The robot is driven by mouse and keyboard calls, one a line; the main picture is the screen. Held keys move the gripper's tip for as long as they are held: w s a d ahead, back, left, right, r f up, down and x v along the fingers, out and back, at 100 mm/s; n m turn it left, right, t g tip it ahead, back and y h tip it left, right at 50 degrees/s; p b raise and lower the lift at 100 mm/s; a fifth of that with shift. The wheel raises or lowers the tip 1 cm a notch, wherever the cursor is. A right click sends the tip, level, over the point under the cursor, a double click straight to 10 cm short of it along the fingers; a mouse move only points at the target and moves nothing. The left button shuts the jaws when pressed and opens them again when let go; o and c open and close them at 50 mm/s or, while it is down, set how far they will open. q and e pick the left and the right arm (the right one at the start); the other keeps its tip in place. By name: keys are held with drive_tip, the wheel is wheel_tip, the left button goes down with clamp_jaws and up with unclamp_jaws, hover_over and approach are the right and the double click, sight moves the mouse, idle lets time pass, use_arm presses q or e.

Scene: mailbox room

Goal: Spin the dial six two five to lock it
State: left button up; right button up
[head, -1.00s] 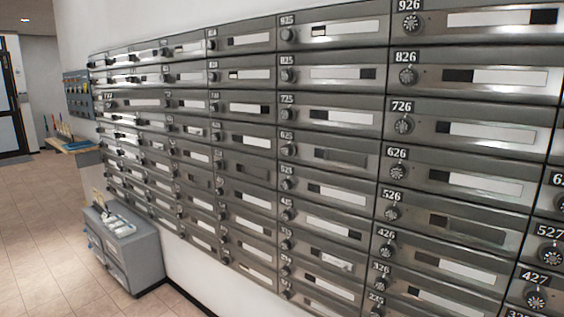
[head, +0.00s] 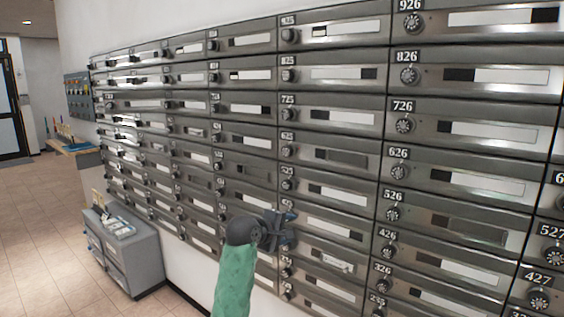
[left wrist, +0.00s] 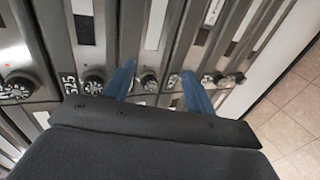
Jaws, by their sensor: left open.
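The 625 dial (head: 286,149) is a small dark round knob at the left end of its mailbox door, under a plate that reads 625. My left gripper (head: 289,228) is below that dial, near the lower doors of the same column, and points at the mailbox wall. Its blue fingers, also in the left wrist view (left wrist: 158,86), are apart with a gap between them. A dial (left wrist: 148,79) shows between the fingers in that view, and a dial beside a plate like 525 (left wrist: 93,81) is left of them. I cannot tell whether the fingers touch anything. My right gripper is not in view.
Mailbox doors with similar dials fill the wall, such as the 626 dial (head: 397,169) to the right. A grey cabinet (head: 130,251) stands on the tiled floor at the left. The floor left of it is clear.

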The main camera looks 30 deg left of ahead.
sight(285, 152)
use_arm(q)
drive_tip(key=w+a+r+n+t, duration=0.1)
drive_tip(key=a+r+n+t, duration=0.3)
drive_tip(key=r, duration=0.6)
drive_tip(key=w+a+r+n, duration=0.1)
drive_tip(key=a+r+n, duration=0.3)
drive_tip(key=r, duration=0.6)
drive_tip(key=shift+m+h, duration=0.3)
drive_tip(key=shift+m, duration=0.3)
drive_tip(key=shift+w+a+f+p, duration=0.15)
drive_tip(key=shift+w+p, duration=0.1)
drive_tip(key=shift+w, duration=1.8)
drive_tip(key=shift+w+a+p, duration=0.1)
drive_tip(key=shift+w+p, duration=0.15)
drive_tip(key=shift+w, duration=1.8)
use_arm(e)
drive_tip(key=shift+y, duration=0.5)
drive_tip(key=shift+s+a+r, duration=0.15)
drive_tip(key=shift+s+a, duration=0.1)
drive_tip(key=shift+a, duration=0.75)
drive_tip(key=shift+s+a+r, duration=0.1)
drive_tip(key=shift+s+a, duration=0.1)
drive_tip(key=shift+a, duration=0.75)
use_arm(q)
drive_tip(key=shift+c, duration=0.3)
drive_tip(key=c, duration=0.9)
